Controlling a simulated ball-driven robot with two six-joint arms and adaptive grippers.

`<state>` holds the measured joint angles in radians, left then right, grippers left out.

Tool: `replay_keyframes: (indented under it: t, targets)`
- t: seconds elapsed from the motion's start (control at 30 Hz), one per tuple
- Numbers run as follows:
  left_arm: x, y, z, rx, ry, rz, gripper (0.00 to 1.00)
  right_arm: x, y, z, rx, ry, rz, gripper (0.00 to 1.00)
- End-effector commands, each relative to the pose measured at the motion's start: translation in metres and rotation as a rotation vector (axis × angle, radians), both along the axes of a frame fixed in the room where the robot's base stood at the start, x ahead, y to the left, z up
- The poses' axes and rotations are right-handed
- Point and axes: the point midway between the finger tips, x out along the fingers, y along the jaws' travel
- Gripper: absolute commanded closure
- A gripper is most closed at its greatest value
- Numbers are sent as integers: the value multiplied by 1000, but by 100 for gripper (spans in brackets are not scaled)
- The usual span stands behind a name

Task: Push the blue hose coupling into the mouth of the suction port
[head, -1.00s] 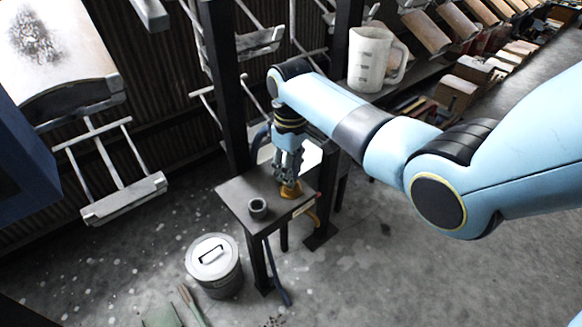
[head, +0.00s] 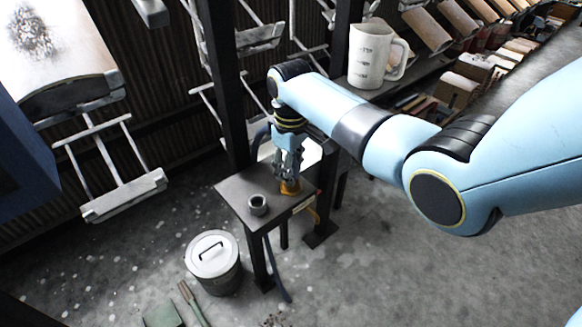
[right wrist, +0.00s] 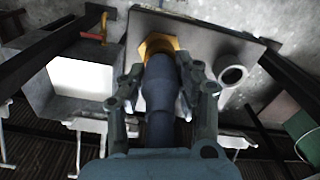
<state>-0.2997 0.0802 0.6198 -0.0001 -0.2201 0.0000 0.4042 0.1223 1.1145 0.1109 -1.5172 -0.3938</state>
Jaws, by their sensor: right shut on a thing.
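The blue hose coupling (right wrist: 159,92) is a dark blue cylinder held lengthwise between the fingers of my right gripper (head: 289,176). The gripper is shut on it and points down over the small table. A brass-yellow hex fitting (head: 290,188), apparently the suction port, stands on the tabletop right below the fingers. In the right wrist view the coupling's far end overlaps this fitting (right wrist: 157,43) and lines up with it roughly. I cannot tell how deep the tip sits, as the coupling hides the mouth. My left gripper is out of view.
A grey open ring (head: 258,204) stands on the small dark table (head: 234,190), beside the fitting. A lidded metal bin (head: 213,262) stands on the floor below. Dark posts and hanger frames are close behind. A white jug (head: 370,57) sits on the shelf at back right.

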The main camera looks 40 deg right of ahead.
Motion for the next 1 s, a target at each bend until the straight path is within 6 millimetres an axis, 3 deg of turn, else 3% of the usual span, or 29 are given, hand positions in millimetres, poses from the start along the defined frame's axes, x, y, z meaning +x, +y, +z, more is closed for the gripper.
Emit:
replay_keyframes:
  t: [0.97,1.0]
  targets:
    - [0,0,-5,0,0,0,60,0,0,-13,0,-1,0,96]
    - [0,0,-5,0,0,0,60,0,0,-13,0,0,0,66]
